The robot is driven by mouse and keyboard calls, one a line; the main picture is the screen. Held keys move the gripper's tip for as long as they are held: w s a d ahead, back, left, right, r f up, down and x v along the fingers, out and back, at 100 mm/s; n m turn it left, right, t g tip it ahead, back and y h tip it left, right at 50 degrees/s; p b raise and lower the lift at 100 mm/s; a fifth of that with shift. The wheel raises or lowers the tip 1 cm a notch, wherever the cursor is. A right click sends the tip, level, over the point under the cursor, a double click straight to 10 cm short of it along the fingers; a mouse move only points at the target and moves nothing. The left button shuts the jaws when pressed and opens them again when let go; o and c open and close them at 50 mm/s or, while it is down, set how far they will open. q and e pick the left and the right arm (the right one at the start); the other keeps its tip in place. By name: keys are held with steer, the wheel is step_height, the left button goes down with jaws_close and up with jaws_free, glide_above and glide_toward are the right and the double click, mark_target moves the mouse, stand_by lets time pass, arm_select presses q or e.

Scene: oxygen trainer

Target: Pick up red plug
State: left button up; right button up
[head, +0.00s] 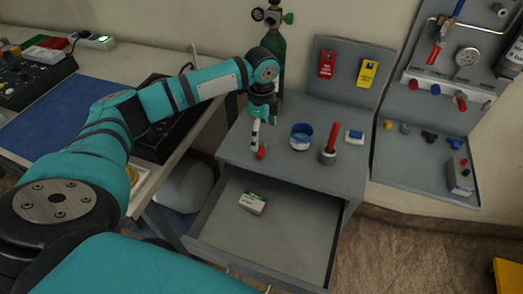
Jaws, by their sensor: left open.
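A small red piece, which looks like the red plug (261,152), lies on the grey cabinet top (275,165) near its left front. My left gripper (257,137) points down just above and slightly left of it. Its fingers are open, though small in the picture. I cannot tell whether a fingertip touches the red piece. Other red fittings (460,103) show on the wall panel at right. My right gripper is not in view.
On the cabinet top stand a blue-rimmed cup (301,137), a red-handled item in a grey holder (329,150) and a small blue-and-white block (354,137). The open drawer (285,240) below holds a small green-and-white box (252,203). A green cylinder (271,50) stands behind.

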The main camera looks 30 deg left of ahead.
mark_target(262, 148)
arm_select(q)
steer(key=shift+f, duration=0.25)
steer(key=f, duration=0.4)
steer(key=shift+s+d+f+p, duration=0.15)
steer(key=shift+s+d+p, duration=0.1)
steer(key=shift+p, duration=0.1)
steer(key=shift+f, duration=0.35)
steer(key=shift+c, duration=0.5)
steer(key=shift+r, duration=0.1)
steer(key=c, duration=1.2)
steer(key=shift+r, duration=0.1)
